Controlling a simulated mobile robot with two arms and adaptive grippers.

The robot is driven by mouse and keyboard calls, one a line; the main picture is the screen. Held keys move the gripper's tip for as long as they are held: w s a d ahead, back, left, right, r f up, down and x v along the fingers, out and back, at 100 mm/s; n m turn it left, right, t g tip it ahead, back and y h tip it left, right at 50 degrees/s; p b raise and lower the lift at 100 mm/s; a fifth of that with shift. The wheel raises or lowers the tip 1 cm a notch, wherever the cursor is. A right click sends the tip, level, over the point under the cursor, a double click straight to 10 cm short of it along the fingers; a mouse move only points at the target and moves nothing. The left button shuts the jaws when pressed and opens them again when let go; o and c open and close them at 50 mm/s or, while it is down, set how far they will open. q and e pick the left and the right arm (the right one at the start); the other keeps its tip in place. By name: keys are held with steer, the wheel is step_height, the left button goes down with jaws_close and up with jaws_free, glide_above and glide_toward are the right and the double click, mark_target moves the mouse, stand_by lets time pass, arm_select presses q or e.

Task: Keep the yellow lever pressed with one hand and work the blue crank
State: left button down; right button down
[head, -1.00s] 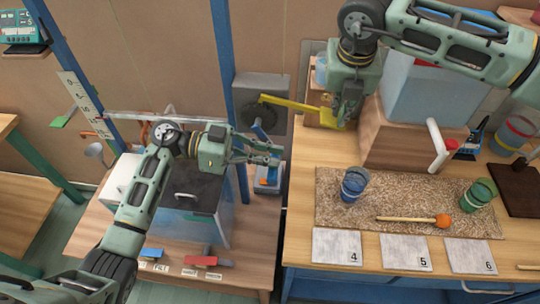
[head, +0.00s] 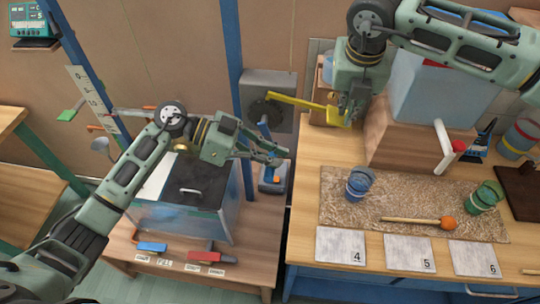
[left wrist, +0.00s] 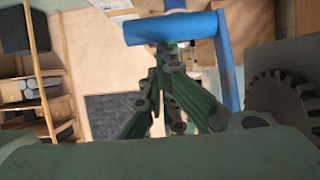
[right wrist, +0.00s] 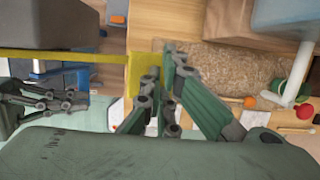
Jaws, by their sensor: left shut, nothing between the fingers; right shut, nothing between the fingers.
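The yellow lever (head: 298,101) runs from the grey box toward my right gripper (head: 349,117). My right gripper is shut and empty, at the lever's flat end. In the right wrist view the lever (right wrist: 100,57) ends in a plate (right wrist: 141,76) just at the fingertips; whether they touch is unclear. The blue crank (head: 264,130) hangs below the grey box, partly hidden by my left gripper (head: 285,157). In the left wrist view the crank's round handle (left wrist: 172,28) lies across the shut, empty fingertips (left wrist: 160,52); contact cannot be told.
The grey box (head: 283,84) carries a dark gear (left wrist: 290,100). Left is a clear case (head: 190,215) with a dark lid. The right bench holds a mat (head: 340,205), a blue cup (head: 358,184), green cups (head: 485,197) and an orange-headed mallet (head: 415,220).

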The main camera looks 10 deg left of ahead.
steer(key=shift+a, duration=0.1)
arm_select(q)
steer(key=a+r, duration=0.7)
arm_select(e)
steer(key=shift+d, duration=0.2)
arm_select(q)
steer(key=d+y, duration=0.9)
steer(key=d, duration=0.2)
arm_select(e)
steer(key=shift+a, duration=0.1)
arm_select(q)
step_height(320, 180, down, 9)
steer(key=shift+w, duration=0.15)
steer(key=shift+r, duration=0.1)
